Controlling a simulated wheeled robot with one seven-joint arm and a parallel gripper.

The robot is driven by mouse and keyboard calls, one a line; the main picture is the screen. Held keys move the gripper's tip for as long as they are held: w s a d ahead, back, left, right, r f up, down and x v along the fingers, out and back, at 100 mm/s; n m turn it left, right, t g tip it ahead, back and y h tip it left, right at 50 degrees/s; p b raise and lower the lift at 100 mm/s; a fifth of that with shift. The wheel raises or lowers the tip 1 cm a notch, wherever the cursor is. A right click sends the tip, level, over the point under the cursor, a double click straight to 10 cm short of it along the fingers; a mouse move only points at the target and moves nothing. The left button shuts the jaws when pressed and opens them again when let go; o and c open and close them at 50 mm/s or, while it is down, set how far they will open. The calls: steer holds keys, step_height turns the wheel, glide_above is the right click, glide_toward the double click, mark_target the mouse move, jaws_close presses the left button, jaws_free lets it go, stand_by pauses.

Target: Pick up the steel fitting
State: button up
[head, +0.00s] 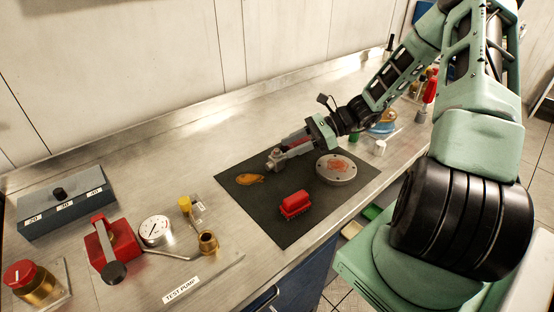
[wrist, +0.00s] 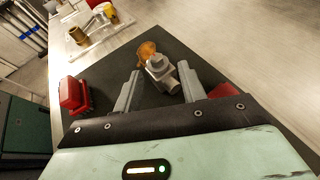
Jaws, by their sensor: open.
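The steel fitting (wrist: 160,68) is a grey, stubby pipe piece with a raised, knob-like end. It sits on the dark mat (head: 247,205), and it also shows at the tip of my gripper in the head view (head: 275,160). My gripper (wrist: 159,70) is open and low over the mat. In the wrist view its two fingers stand on either side of the fitting, with the fitting around and partly beyond the fingertips. The right finger looks close to the fitting's lower end; I cannot tell whether they touch.
An orange-brown patch (head: 249,179) lies beside the fitting. A red thing (wrist: 223,91) shows behind the right finger. The test pump (head: 182,290), gauge (head: 155,230) and grey box (head: 66,202) stand left.

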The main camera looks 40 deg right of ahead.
mark_target(271, 157)
steer(key=shift+w+a+f, duration=0.25)
steer(key=shift+a, duration=0.35)
steer(key=a, duration=0.1)
steer(key=w+a+p, duration=0.1)
steer(key=a, duration=0.2)
steer(key=shift+w+f+p, duration=0.3)
steer(key=shift+w+a+f, duration=0.2)
steer(key=shift+a+f, duration=0.1)
steer(key=shift+a, duration=0.05)
jaws_close()
